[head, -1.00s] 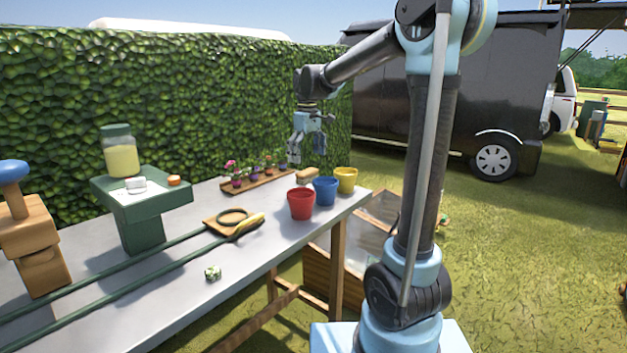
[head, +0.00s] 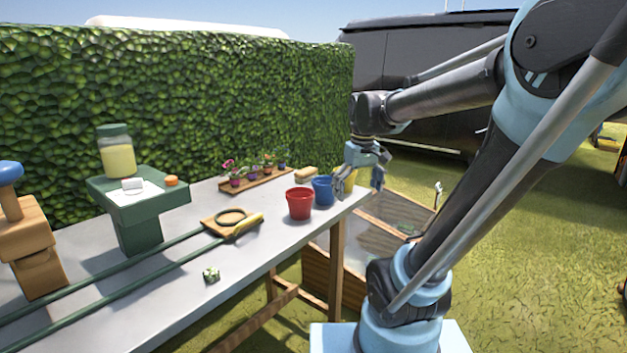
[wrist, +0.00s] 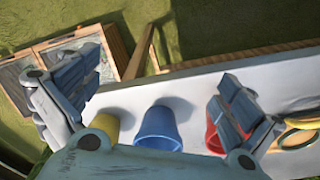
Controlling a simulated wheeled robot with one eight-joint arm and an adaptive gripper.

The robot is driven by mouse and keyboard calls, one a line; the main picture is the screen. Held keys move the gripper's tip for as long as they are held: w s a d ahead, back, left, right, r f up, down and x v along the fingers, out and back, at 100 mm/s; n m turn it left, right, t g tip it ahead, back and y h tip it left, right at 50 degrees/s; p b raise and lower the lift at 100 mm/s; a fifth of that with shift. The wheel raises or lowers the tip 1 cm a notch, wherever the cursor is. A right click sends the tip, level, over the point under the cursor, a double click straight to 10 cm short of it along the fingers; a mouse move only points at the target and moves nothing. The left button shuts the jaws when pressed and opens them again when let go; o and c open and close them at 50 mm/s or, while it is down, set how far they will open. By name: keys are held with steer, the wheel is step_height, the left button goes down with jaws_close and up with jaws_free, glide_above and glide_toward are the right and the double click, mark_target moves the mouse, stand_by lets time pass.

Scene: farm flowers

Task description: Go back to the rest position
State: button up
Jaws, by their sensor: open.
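My gripper (head: 360,178) is open and empty at the far right end of the table in the head view, just in front of the yellow pot (head: 349,184) and partly hiding it. The red pot (head: 299,203) and the blue pot (head: 323,190) stand upright to its left on the table. In the wrist view my open gripper (wrist: 155,100) has its fingers spread wide, with nothing between them held. Below it there are the blue pot (wrist: 158,128), the yellow pot (wrist: 104,125) and part of the red pot (wrist: 213,133).
The grey table (head: 170,275) carries a wooden tray of small flowers (head: 257,182), a board with a ring and yellow-handled tool (head: 232,224), and a green stand (head: 138,210) with a jar (head: 117,152). A glass-topped wooden frame (head: 365,240) is beyond the table's end. A hedge (head: 180,110) stands behind.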

steer(key=s+d+f+m, duration=0.2)
steer(key=s+d+f, duration=0.1)
steer(key=s+f, duration=0.3)
steer(key=s+d+f+m+t, duration=0.1)
steer(key=s+d+f+m, duration=0.1)
steer(key=s+f, duration=0.5)
steer(key=shift+s+d+f+m, duration=0.25)
steer(key=shift+s+d+m, duration=0.15)
steer(key=shift+s+d, duration=0.1)
steer(key=shift+w, duration=0.1)
